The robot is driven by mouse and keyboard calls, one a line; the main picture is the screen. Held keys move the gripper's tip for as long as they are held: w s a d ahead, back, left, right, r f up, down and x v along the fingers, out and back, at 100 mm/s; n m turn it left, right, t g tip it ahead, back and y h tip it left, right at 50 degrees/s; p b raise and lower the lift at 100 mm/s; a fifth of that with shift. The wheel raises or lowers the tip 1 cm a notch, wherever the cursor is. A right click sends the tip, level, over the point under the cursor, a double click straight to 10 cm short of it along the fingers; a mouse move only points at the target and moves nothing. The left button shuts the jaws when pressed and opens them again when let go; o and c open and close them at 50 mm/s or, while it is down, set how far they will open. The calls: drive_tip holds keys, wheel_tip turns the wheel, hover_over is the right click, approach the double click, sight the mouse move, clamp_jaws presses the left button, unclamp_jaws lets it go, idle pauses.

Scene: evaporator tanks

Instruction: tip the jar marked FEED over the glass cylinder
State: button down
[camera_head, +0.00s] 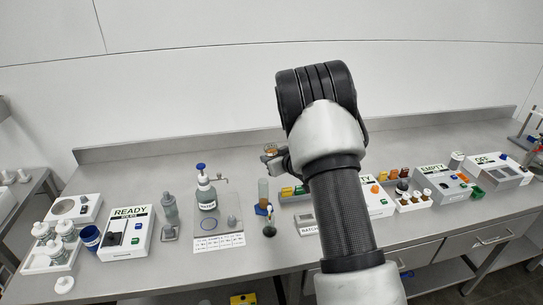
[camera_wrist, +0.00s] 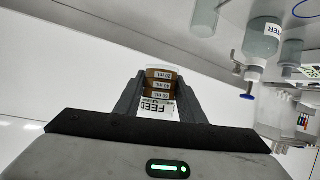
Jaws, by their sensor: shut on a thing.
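My gripper (camera_head: 276,158) is shut on the jar marked FEED (camera_wrist: 158,92) and holds it raised above the bench. The jar is small and amber-brown, with a white FEED label and smaller volume labels. In the head view the jar (camera_head: 271,148) shows just left of my arm; its exact tilt is hard to tell. The glass cylinder (camera_head: 263,190) stands upright on a blue foot below it, with brownish contents in its lower part. The jar is apart from the cylinder. No stream from the jar is visible.
A WATER bottle (camera_head: 206,191) with a blue pump stands left of the cylinder on a grey plate (camera_head: 230,222). A dark round-bottomed item (camera_head: 269,228) is in front. The READY box (camera_head: 126,233) is left; the EMPTY box (camera_head: 437,180) and small bottles are right. My arm hides the middle.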

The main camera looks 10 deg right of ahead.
drive_tip(key=shift+w+d+f+n+t+h, duration=0.1)
drive_tip(key=shift+d+f+n+t+h, duration=0.1)
drive_tip(key=shift+f+n+h, duration=0.25)
drive_tip(key=shift+w+d+f+n+t+h, duration=0.1)
drive_tip(key=shift+f+n+t+h, duration=0.15)
drive_tip(key=shift+n, duration=0.4)
drive_tip(key=shift+d+f, duration=0.15)
drive_tip(key=shift+f, duration=0.3)
drive_tip(key=f+b, duration=0.1)
drive_tip(key=f+n+h+b, duration=0.1)
drive_tip(key=shift+d+t+b, duration=0.25)
drive_tip(key=shift+b, duration=0.05)
drive_tip(key=shift+f+b, duration=0.2)
drive_tip(key=shift+b, duration=0.25)
drive_tip(key=shift+d+r+n+t+h+b, duration=0.1)
drive_tip(key=shift+r+n+t+h+b, duration=0.3)
drive_tip(key=shift+b, duration=1.25)
drive_tip(key=shift+r+n+h+b, duration=0.15)
drive_tip(key=shift+n+b, duration=0.55)
drive_tip(key=shift+b, duration=0.95)
idle(2.2)
